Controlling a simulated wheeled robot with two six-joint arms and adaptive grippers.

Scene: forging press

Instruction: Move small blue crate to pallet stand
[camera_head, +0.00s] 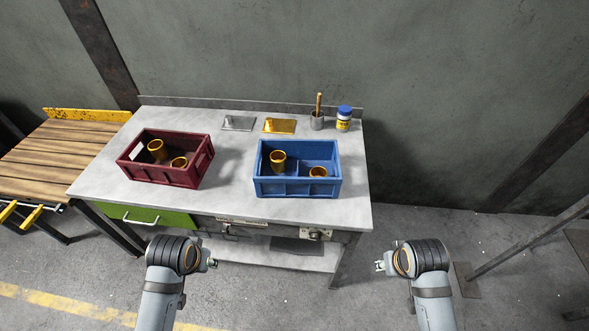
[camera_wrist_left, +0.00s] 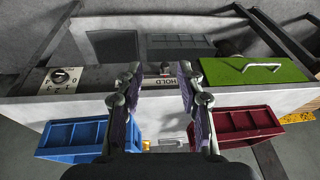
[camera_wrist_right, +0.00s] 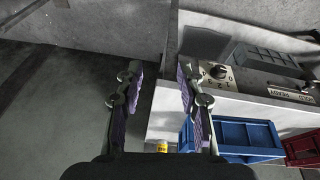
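The small blue crate (camera_head: 298,187) stands on the right half of the grey workbench, with gold cups inside it. It also shows in the left wrist view (camera_wrist_left: 72,140) and the right wrist view (camera_wrist_right: 240,138). The pallet stand (camera_head: 60,158), with wooden slats and a yellow back edge, is left of the bench. My left gripper (camera_head: 213,263) is in front of the bench, apart from the crate; its fingers are spread and empty in its wrist view (camera_wrist_left: 160,75). My right gripper (camera_head: 379,266) is beyond the bench's front right corner, open and empty (camera_wrist_right: 160,75).
A dark red crate (camera_head: 160,174) with gold cups stands left of the blue crate on the workbench (camera_head: 225,185). Behind are a grey plate (camera_head: 238,123), a gold plate (camera_head: 279,126), a cup with a brush (camera_head: 317,121) and a blue-lidded jar (camera_head: 343,120).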

